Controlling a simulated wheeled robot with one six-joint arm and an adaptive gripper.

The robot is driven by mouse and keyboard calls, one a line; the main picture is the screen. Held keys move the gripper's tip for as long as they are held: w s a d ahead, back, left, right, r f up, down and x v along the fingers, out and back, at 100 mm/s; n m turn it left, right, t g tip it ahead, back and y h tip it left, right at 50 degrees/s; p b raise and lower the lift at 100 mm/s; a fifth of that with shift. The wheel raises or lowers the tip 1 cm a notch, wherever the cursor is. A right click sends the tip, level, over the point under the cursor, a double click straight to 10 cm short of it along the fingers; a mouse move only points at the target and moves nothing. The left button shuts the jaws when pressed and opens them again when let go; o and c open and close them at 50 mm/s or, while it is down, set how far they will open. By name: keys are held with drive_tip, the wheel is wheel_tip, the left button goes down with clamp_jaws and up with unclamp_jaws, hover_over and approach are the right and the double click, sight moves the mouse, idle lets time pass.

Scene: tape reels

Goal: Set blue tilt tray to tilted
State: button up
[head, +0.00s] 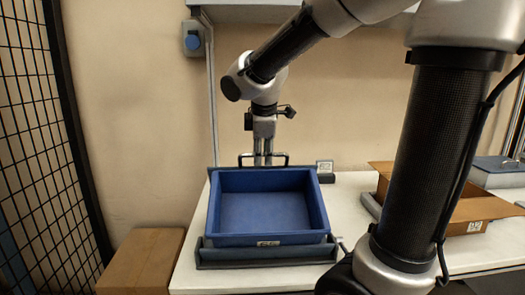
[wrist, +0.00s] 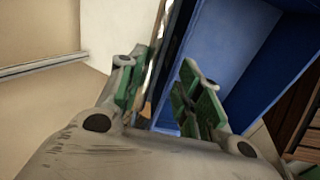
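The blue tilt tray (head: 265,239) is an empty open box in a dark blue-grey base (head: 220,257) on the white table. It looks about level, with its inside facing up. A dark bar handle (head: 284,155) stands at its back edge. My gripper (head: 263,162) points down at this handle, behind the tray. In the wrist view, the green-padded fingers of my gripper (wrist: 168,85) are apart, with the tray's blue wall (wrist: 225,45) beside and beyond the right finger. I cannot tell whether the fingers touch the handle.
A cardboard box (head: 142,262) stands left of the white table (head: 345,200). An open brown carton (head: 465,212) sits to the right, partly behind my arm. A black mesh fence (head: 40,130) is at far left. A small marked block (head: 325,168) stands behind the tray's right corner.

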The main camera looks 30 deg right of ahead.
drive_tip(key=shift+r, duration=0.15)
drive_tip(key=shift+r, duration=0.3)
drive_tip(key=v, duration=1.1)
drive_tip(key=shift+s, duration=0.2)
drive_tip(key=shift+a, duration=0.1)
drive_tip(key=s+d+f+m+y, duration=0.1)
drive_tip(key=s+d+f+m, duration=0.2)
drive_tip(key=s+f+m, duration=0.3)
drive_tip(key=s+d+f+m, duration=0.3)
drive_tip(key=s+f+m, duration=0.4)
drive_tip(key=s, duration=0.4)
drive_tip(key=shift+y, duration=0.4)
drive_tip(key=shift+s, duration=0.15)
